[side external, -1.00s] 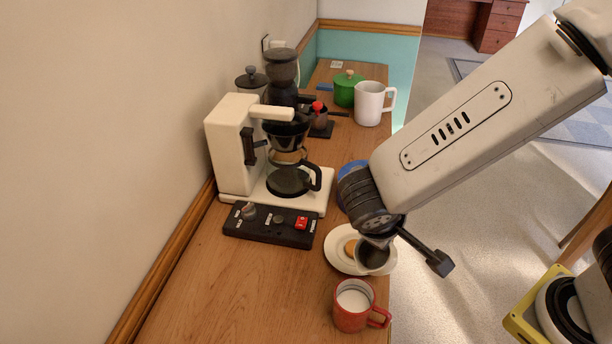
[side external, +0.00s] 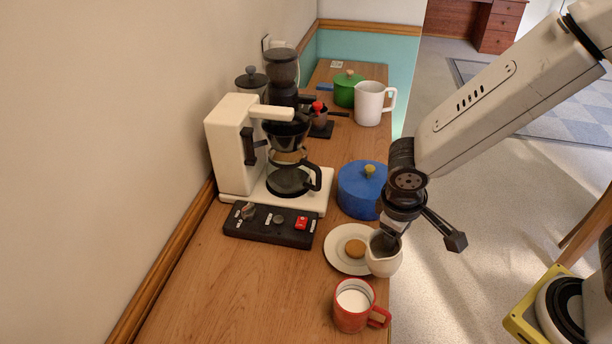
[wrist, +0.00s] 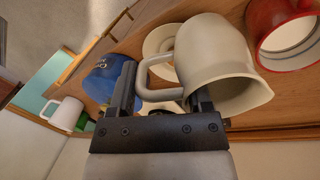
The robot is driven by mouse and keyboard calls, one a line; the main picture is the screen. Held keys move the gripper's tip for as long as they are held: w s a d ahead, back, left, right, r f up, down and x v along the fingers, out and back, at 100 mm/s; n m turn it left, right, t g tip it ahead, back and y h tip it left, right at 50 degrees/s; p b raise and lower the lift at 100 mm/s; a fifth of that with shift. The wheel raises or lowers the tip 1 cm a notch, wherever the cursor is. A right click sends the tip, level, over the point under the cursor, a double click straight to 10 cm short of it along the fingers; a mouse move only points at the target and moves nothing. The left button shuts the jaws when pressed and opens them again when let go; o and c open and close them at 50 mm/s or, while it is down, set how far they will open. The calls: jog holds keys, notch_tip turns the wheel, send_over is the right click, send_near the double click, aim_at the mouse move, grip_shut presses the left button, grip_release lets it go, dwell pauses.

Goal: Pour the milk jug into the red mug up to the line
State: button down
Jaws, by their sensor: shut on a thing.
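The red mug (side external: 352,308) stands upright near the front end of the wooden counter, with white milk inside. It also shows at the top right of the wrist view (wrist: 262,16). The white milk jug (side external: 384,262) is in my gripper (side external: 392,240), at the counter's right edge behind the mug. In the wrist view the jug (wrist: 212,55) looks tilted, and its handle lies between my fingers (wrist: 160,98). My gripper is shut on it. The jug is apart from the mug.
A white plate (side external: 335,259) with a round biscuit (side external: 355,247) lies beside the jug. A blue pot (side external: 358,190), coffee machine (side external: 232,150) and black switch panel (side external: 268,228) stand farther back. The counter left of the mug is clear.

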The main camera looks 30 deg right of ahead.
jog(key=shift+w+d+f+g+y, duration=0.2)
jog(key=shift+d+f+g+y, duration=0.1)
jog(key=shift+d+f+y, duration=0.55)
jog(key=shift+y, duration=0.35)
jog(key=shift+r, duration=2.5)
jog(key=shift+w+d, duration=0.1)
jog(key=shift+w, duration=0.1)
jog(key=w+d+m, duration=0.1)
jog(key=w+d, duration=0.1)
jog(key=w, duration=0.2)
jog(key=w+d+m, duration=0.1)
jog(key=w+d, duration=0.2)
jog(key=w, duration=0.2)
jog(key=w+d+m, duration=0.1)
jog(key=w+d, duration=0.2)
jog(key=w, duration=0.2)
jog(key=shift+r, duration=0.3)
jog(key=shift+a, duration=0.1)
